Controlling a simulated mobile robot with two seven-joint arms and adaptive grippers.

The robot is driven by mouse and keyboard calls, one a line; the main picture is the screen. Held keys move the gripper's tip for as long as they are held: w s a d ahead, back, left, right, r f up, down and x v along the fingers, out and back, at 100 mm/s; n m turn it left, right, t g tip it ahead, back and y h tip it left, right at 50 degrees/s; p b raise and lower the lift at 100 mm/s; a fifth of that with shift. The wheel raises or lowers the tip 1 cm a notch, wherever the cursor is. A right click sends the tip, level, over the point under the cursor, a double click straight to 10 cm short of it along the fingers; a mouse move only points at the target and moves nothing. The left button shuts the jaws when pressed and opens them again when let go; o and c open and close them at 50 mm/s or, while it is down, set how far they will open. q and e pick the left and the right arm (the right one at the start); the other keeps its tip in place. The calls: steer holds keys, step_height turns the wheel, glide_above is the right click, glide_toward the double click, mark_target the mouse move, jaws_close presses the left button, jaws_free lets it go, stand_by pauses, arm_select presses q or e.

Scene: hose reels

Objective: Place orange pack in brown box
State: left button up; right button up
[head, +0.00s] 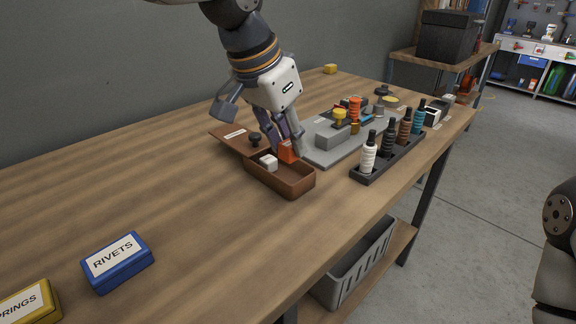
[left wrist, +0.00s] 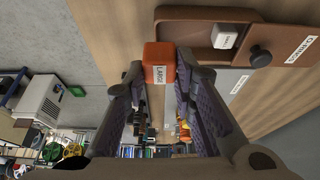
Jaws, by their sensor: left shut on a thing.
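The orange pack (head: 287,152) is held between the fingertips of my left gripper (head: 283,146), at the right part of the open brown box (head: 293,187). I cannot tell whether the pack touches the box floor. In the left wrist view the orange pack (left wrist: 159,54) shows a "LARGE" label between my left gripper's fingertips (left wrist: 158,74), beside the brown box (left wrist: 185,36). A small white pack (head: 268,161) lies in the box's left part; it also shows in the left wrist view (left wrist: 226,35). My right gripper is out of view.
The box's brown lid (head: 230,133) with a black knob (head: 254,138) lies behind the box. A black rack (head: 372,175) of bottles and a grey board (head: 325,154) stand to the right. A blue RIVETS box (head: 118,263) sits front left. The table between is clear.

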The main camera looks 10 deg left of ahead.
mark_target(290, 152)
arm_select(q)
steer(key=w+f, duration=0.2)
steer(key=f, duration=0.1)
steer(key=w+f+b, duration=0.1)
steer(key=w+f, duration=0.1)
steer(key=shift+a+f, duration=0.1)
steer(key=shift+a, duration=0.15)
steer(key=shift+w+a+f, duration=0.1)
steer(key=shift+w+f, duration=0.05)
steer(key=shift+f, duration=0.75)
steer(key=shift+w+f, duration=0.15)
steer(key=shift+f, duration=0.75)
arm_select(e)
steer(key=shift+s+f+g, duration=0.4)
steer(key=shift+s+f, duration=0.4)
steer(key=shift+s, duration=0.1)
arm_select(q)
steer(key=shift+f, duration=0.15)
steer(key=o, duration=0.8)
steer(key=shift+c, duration=0.2)
steer(key=shift+r, duration=0.35)
steer(key=p+v, duration=0.1)
steer(key=v, duration=1)
steer(key=shift+s+r, duration=0.15)
steer(key=shift+r, duration=0.15)
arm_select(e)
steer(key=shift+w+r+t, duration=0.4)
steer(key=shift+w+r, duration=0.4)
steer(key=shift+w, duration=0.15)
